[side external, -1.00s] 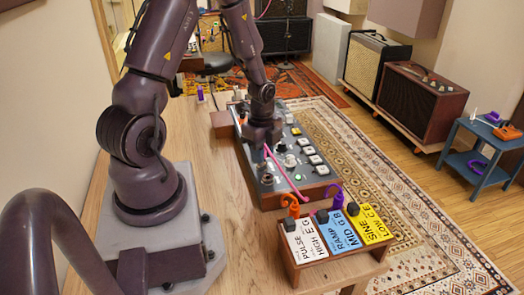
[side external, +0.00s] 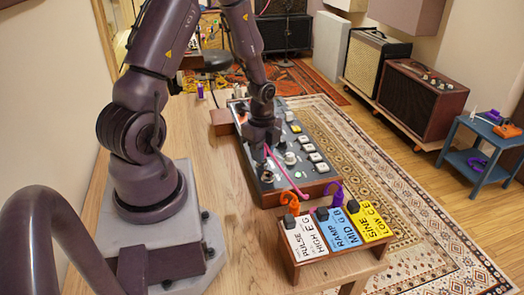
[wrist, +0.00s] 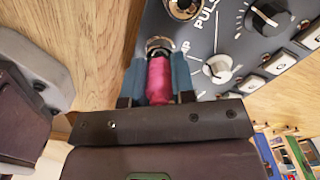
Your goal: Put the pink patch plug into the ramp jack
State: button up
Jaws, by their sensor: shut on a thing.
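The pink patch plug (wrist: 158,84) is held between the blue-grey fingers of my gripper (wrist: 158,76) in the wrist view. Its far end meets a metal jack ring (wrist: 160,43) on the panel. The label beside that jack is mostly hidden, with a final "P" showing. I cannot tell how deep the plug sits. In the side view my gripper (side external: 260,141) is low over the near left part of the synth panel (side external: 310,174), hiding the jack. A pink cable (side external: 285,172) runs from it towards the panel's near edge.
Another jack (wrist: 184,7), labelled "PULS" as far as shows, lies just beyond. Knobs (wrist: 268,17) and white buttons (wrist: 279,63) are to the right. A wooden stand (side external: 334,263) with white, blue and yellow cards is at the near side.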

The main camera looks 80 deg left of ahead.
jog(key=shift+f, duration=0.1)
dwell(0.3)
jog(key=o, duration=1.4)
jog(key=shift+r, duration=3.5)
